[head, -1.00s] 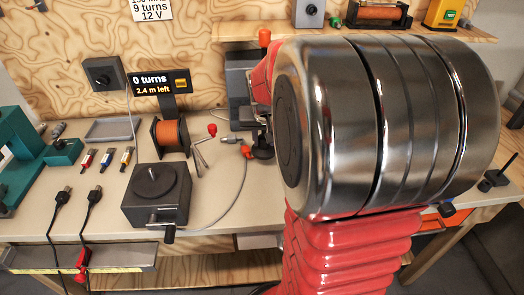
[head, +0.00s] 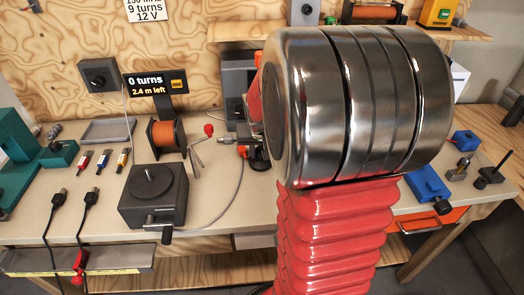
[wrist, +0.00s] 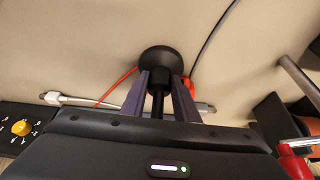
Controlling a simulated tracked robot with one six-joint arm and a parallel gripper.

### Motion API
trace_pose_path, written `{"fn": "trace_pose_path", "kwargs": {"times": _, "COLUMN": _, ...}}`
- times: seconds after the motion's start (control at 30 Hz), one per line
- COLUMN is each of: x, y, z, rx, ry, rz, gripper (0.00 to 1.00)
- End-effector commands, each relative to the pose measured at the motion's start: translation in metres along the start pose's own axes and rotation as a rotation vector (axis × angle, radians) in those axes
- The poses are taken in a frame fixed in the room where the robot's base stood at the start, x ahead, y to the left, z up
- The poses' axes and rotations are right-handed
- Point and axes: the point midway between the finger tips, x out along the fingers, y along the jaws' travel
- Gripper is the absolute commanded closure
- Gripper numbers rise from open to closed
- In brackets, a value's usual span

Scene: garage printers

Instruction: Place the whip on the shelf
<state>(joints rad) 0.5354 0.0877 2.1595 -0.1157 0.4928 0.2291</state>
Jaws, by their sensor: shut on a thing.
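The whip is a black rod with a round black base; the base shows in the wrist view (wrist: 163,60) and its stem lies between the jaws. My gripper (wrist: 163,88) is shut on that stem, with a finger on each side. In the head view my arm's large metal joint hides most of the gripper, and a dark part, probably the whip's base (head: 259,159), shows at its left, low over the bench. I cannot tell whether it touches the bench. The wooden shelf (head: 235,32) is on the back wall, upper right.
The shelf holds a grey box (head: 305,12), a copper coil (head: 375,12) and a yellow meter (head: 440,12). The bench has a black turntable box (head: 153,195), an orange wire spool (head: 167,136) and a grey cable near the gripper. Blue fixtures (head: 428,184) stand at right.

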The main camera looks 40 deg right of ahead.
Motion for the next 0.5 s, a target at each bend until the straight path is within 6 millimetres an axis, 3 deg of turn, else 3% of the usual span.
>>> {"fn": "trace_pose_path", "kwargs": {"times": 0.17, "x": 0.0007, "y": -0.0004, "z": 0.0000, "rx": -0.001, "ry": 0.001, "rz": 0.000, "gripper": 0.95}}
{"fn": "trace_pose_path", "kwargs": {"times": 0.2, "x": 0.0007, "y": -0.0003, "z": 0.0003, "rx": -0.001, "ry": 0.000, "rz": 0.000, "gripper": 0.70}}
{"fn": "trace_pose_path", "kwargs": {"times": 0.43, "x": 0.0005, "y": -0.0006, "z": 0.0002, "rx": -0.001, "ry": 0.000, "rz": 0.000, "gripper": 0.54}}
{"fn": "trace_pose_path", "kwargs": {"times": 0.5, "x": 0.0005, "y": -0.0007, "z": 0.0002, "rx": -0.001, "ry": 0.000, "rz": 0.000, "gripper": 0.54}}
